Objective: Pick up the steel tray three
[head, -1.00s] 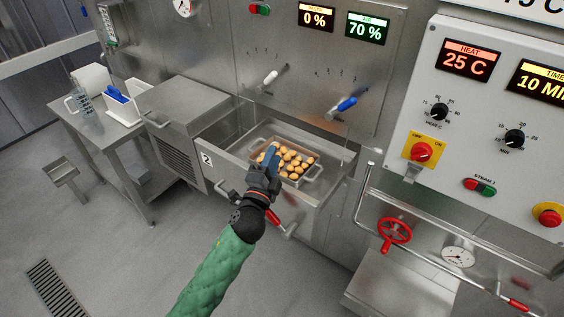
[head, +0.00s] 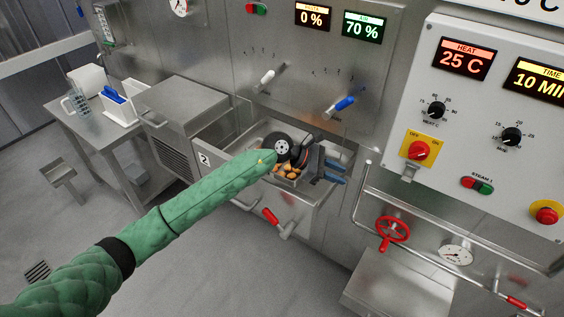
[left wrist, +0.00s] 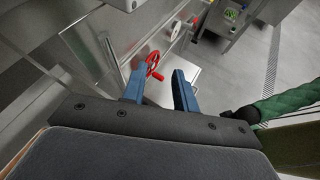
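A steel tray (head: 293,181) holding golden filled pasta (head: 288,170) sits in the pulled-out steel drawer marked 2 (head: 204,159). My left forearm and wrist cover much of the tray in the head view, and I see no number on it. My left gripper (head: 337,171) is over the drawer's right end, beyond the tray's right side, its blue fingers pointing right. In the left wrist view the fingers (left wrist: 159,78) stand apart with nothing between them; the tray does not show there. My right gripper does not show; a green sleeve (left wrist: 290,102) enters that view from the right.
A red-gripped lever (head: 271,217) hangs at the drawer front. A pipe rail, a red valve wheel (head: 393,229) and a control panel (head: 470,120) stand to the right. A side table (head: 65,118) with a jug and a white bin is at left. The floor in front is clear.

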